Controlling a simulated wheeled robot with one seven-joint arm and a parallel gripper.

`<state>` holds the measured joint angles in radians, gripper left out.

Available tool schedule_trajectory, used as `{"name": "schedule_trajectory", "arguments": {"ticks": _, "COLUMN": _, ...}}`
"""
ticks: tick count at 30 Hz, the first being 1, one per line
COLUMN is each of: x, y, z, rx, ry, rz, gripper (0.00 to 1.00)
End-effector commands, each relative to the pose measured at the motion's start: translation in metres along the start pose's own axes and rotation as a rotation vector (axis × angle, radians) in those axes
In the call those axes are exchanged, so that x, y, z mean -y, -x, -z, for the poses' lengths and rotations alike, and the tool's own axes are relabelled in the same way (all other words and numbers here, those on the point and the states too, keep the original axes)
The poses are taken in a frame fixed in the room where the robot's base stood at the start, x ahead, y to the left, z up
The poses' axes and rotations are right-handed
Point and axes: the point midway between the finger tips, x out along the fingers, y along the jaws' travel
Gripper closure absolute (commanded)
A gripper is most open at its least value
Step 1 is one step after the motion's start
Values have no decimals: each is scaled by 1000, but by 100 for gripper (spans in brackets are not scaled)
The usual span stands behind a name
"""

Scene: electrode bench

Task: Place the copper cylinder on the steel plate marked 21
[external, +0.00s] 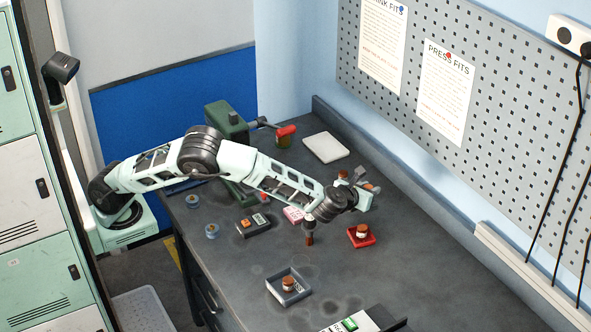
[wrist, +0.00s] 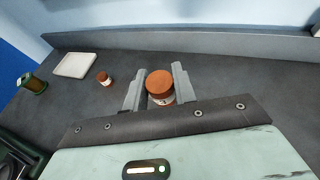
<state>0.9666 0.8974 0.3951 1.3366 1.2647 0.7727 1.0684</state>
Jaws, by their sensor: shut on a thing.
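My gripper (wrist: 156,88) is shut on a copper-coloured cylinder (wrist: 160,83) with a pale band low on its side. The cylinder sits between the two grey fingers, top face showing in the wrist view. In the external view my gripper (external: 366,182) is over the far right part of the bench, with a small copper-brown bit showing at its fingers. A smaller-looking copper cylinder (wrist: 104,79) stands on the bench beyond it, left of the fingers in the wrist view. No number 21 is readable, so I cannot tell which thing is the marked steel plate.
A red tray (external: 373,241) and a grey tray (external: 271,291) each hold a copper piece. A white pad (external: 326,147) lies at the back. A brown-bottomed upright piece (external: 309,239) is below my wrist. The pegboard wall (external: 480,110) bounds the right side.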

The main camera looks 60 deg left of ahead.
Motion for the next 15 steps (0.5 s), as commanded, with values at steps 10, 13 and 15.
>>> {"name": "schedule_trajectory", "arguments": {"ticks": 10, "x": -54, "y": -81, "z": -36, "rx": -21, "ry": -58, "rz": 93, "gripper": 100}}
{"name": "schedule_trajectory", "arguments": {"ticks": 13, "x": -58, "y": -89, "z": -29, "rx": -25, "ry": -68, "rz": 99, "gripper": 100}}
{"name": "schedule_trajectory", "arguments": {"ticks": 15, "x": -59, "y": -94, "z": -17, "rx": -28, "ry": -71, "rz": 100, "gripper": 100}}
